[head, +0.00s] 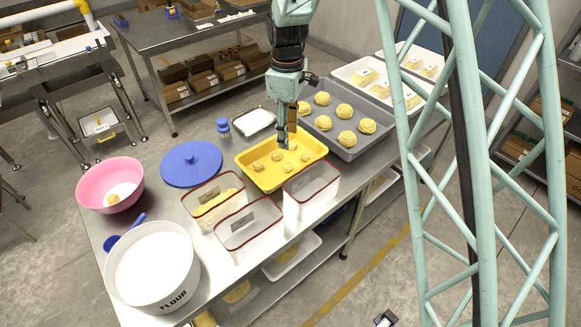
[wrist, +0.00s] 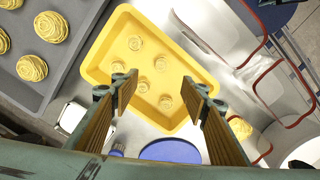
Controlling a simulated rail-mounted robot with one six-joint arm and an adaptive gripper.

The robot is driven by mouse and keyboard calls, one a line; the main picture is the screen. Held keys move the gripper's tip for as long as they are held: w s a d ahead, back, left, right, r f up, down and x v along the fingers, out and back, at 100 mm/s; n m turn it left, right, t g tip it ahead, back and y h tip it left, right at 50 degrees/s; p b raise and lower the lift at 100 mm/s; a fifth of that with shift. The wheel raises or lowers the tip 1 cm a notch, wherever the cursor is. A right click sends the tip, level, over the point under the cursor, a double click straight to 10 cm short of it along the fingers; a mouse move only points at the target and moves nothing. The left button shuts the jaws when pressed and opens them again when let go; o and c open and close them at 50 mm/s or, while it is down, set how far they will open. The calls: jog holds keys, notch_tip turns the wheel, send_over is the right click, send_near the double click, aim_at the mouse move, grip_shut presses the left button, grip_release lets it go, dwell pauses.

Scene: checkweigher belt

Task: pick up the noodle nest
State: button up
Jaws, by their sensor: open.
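Several small noodle nests lie spread in a yellow tray (head: 246,168), among them one noodle nest (head: 277,156). In the wrist view the same tray (wrist: 185,48) fills the middle, with one nest (wrist: 166,102) between and just past my fingers. Larger nests, such as this nest (head: 346,138), stand in rows on a grey tray (head: 378,147), and one large nest (wrist: 33,67) shows in the wrist view. My gripper (head: 287,143) points down over the yellow tray. Its fingers (wrist: 160,82) are wide apart with nothing held. The height above the nests is hard to tell.
Clear red-rimmed containers (head: 250,228) stand close in front of the yellow tray. A blue lid (head: 191,163), a pink bowl (head: 110,170), a flour tub (head: 150,280) and a blue-capped jar (head: 223,130) are to the left. A small white tray (head: 254,122) lies behind.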

jog(key=shift+f, duration=0.15)
send_over(288, 164)
jog(key=shift+f+b, duration=0.3)
jog(key=shift+f, duration=3.85)
jog(key=shift+f, duration=0.15)
jog(key=shift+f+b, duration=0.3)
jog(key=shift+f, duration=2.15)
jog(key=shift+c, duration=0.5)
jog(key=c, duration=0.7)
